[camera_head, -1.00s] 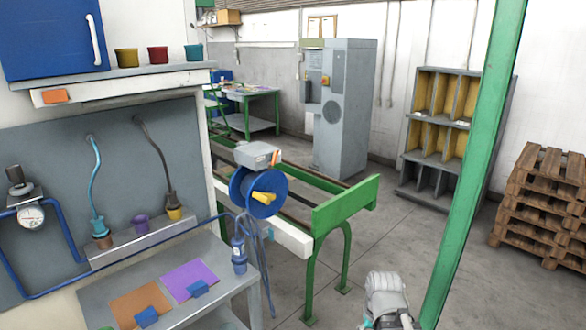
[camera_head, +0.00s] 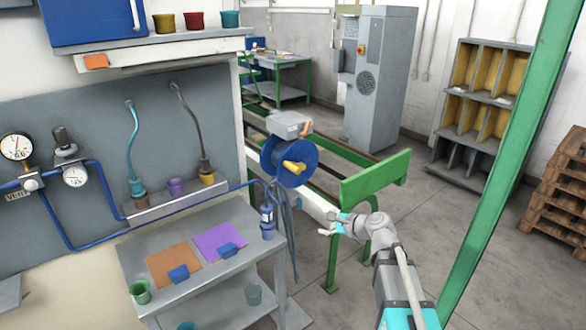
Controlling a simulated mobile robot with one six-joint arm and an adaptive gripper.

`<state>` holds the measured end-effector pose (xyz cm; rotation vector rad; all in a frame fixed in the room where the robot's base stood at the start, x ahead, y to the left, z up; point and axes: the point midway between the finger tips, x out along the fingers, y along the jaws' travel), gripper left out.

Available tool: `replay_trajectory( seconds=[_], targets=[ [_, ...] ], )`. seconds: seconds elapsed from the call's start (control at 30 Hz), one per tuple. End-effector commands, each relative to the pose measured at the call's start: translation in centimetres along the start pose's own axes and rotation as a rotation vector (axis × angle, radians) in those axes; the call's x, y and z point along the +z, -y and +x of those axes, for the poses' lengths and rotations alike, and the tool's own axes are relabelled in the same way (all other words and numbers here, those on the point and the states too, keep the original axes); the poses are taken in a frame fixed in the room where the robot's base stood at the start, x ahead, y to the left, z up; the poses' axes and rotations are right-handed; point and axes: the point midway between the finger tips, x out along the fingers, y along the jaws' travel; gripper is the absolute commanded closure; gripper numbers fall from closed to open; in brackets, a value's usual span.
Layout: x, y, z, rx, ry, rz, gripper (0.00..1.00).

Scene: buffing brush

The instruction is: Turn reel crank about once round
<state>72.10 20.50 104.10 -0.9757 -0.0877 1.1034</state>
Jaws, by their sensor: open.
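The blue hose reel (camera_head: 289,161) hangs at the end of the white beam, under a grey box. Its yellow crank handle (camera_head: 294,166) sticks out from the reel's front face, pointing right. My gripper (camera_head: 331,226) is open and empty, below and to the right of the reel, in front of the white beam and green frame. It is apart from the crank. My arm reaches in from the lower right.
The grey box (camera_head: 291,124) with an orange lever sits just above the reel. Blue hoses hang below it, beside a grey bench (camera_head: 135,262) with mats and a blue bottle (camera_head: 267,220). A green post (camera_head: 505,150) stands right of my arm. Floor between is clear.

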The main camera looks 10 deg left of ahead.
Motion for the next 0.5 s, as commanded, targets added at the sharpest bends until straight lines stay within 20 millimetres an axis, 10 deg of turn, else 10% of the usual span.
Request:
replay_trajectory(
  seconds=[0.5],
  targets=[
    [2.7,10.0,2.6,-0.331,0.271,0.747,0.32]
  ],
)
